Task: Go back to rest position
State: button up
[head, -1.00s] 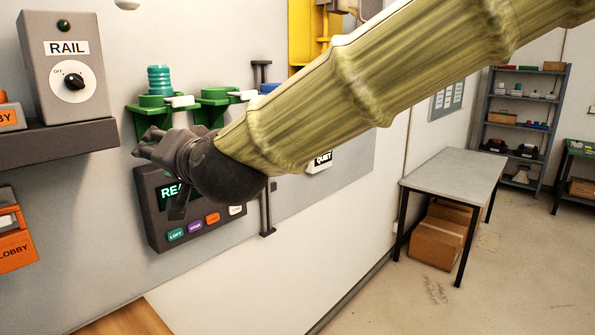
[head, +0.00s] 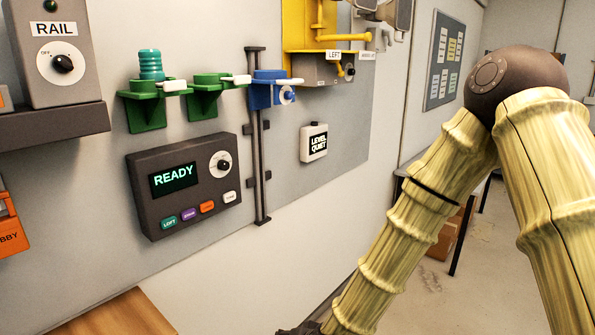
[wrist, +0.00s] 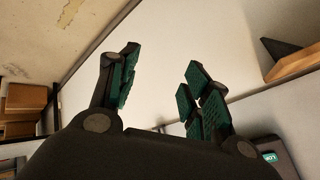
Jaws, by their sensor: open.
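My gripper (wrist: 160,90) is open and empty in the wrist view, its two green-padded fingers spread apart before a white wall. In the head view only a dark part of it shows at the bottom edge, below my bent arm, and its fingers cannot be made out there. It is well below and to the right of the dark control box (head: 185,187), whose screen reads READY. A teal ribbed piece (head: 151,65) stands on the left green bracket (head: 147,112).
A rail box (head: 62,60) sits on a dark shelf at left. A second green bracket (head: 203,100), a blue holder (head: 268,95) on a vertical rail, a yellow bracket (head: 300,30) and a LEVEL QUIET box (head: 314,143) are on the wall. A wooden surface (head: 118,314) is at bottom left.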

jog(key=s+d+f+g+h, duration=0.2)
jog(key=s+d+f, duration=0.7)
jog(key=s+f, duration=0.2)
jog(key=s+d+f+n+g+h+b, duration=0.1)
jog(key=s+d+f+g, duration=0.2)
jog(key=s+d+f, duration=0.7)
notch_tip(320, 180, down, 3)
jog(key=shift+s+f+h, duration=0.15)
jog(key=shift+s+h, duration=0.25)
jog(key=shift+s, duration=0.65)
jog(key=shift+g+h, duration=0.5)
jog(key=shift+g, duration=0.4)
jog(key=s+d+f, duration=0.1)
jog(key=s, duration=0.1)
jog(key=s+d+f, duration=0.1)
jog(key=s+d, duration=0.1)
jog(key=s, duration=0.1)
jog(key=s+d+f, duration=0.1)
jog(key=s+d, duration=0.1)
jog(key=shift+s+d, duration=0.15)
jog(key=shift+s, duration=0.25)
jog(key=shift+c, duration=0.2)
